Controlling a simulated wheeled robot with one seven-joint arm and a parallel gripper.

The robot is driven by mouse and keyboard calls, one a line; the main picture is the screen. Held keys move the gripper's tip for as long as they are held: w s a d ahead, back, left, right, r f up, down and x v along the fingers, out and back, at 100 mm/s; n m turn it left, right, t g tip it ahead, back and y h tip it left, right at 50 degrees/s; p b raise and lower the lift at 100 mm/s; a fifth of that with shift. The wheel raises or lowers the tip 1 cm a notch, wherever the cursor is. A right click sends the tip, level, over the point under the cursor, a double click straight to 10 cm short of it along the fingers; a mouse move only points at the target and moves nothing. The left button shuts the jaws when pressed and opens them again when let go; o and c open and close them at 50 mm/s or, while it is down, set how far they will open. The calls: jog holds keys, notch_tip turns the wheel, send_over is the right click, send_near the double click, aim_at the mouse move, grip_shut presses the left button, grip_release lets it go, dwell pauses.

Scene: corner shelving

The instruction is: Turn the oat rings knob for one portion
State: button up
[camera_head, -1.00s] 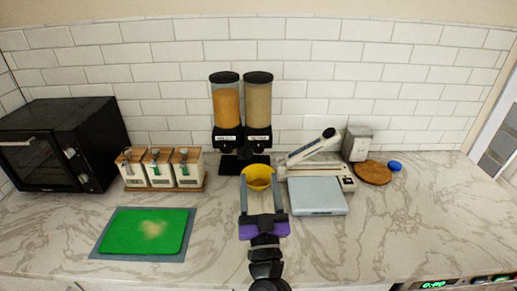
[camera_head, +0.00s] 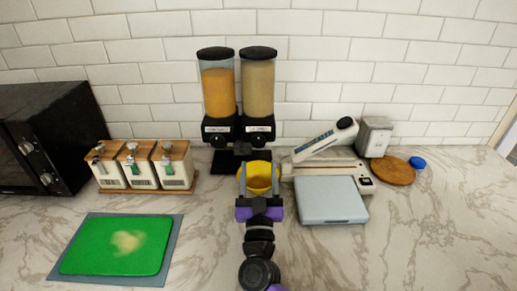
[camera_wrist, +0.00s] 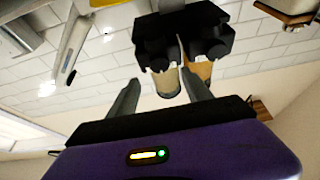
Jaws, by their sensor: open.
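A twin cereal dispenser stands against the tiled wall. Its left hopper (camera_head: 218,92) holds orange cereal and its right hopper (camera_head: 257,88) holds tan cereal. The white labels are too small to read, so I cannot tell which is oat rings. Black knob housings (camera_head: 222,136) sit below the hoppers. A yellow bowl (camera_head: 260,176) is below the right hopper. My gripper (camera_head: 258,169) is open, its fingers appearing either side of the bowl. In the wrist view the dispenser (camera_wrist: 187,38) appears upside down, beyond my open gripper (camera_wrist: 159,78). Nothing shows between the fingers there.
A grey scale-like appliance (camera_head: 331,200) and a slanted white-handled device (camera_head: 322,140) stand close on the right. Three wood-topped canisters (camera_head: 142,168) and a green board (camera_head: 118,243) are on the left. A black oven (camera_head: 45,140) is farther left. Marble counter is free in front.

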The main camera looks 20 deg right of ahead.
aim_at(258, 142)
jog(key=b+x, duration=0.2)
jog(key=x, duration=0.5)
jog(key=shift+w+r+b, duration=0.1)
jog(key=shift+w+b, duration=0.1)
jog(key=shift+b, duration=0.1)
jog(key=shift+c, duration=0.2)
grip_shut()
jog(key=shift+m+p, duration=0.3)
jog(key=shift+m, duration=0.3)
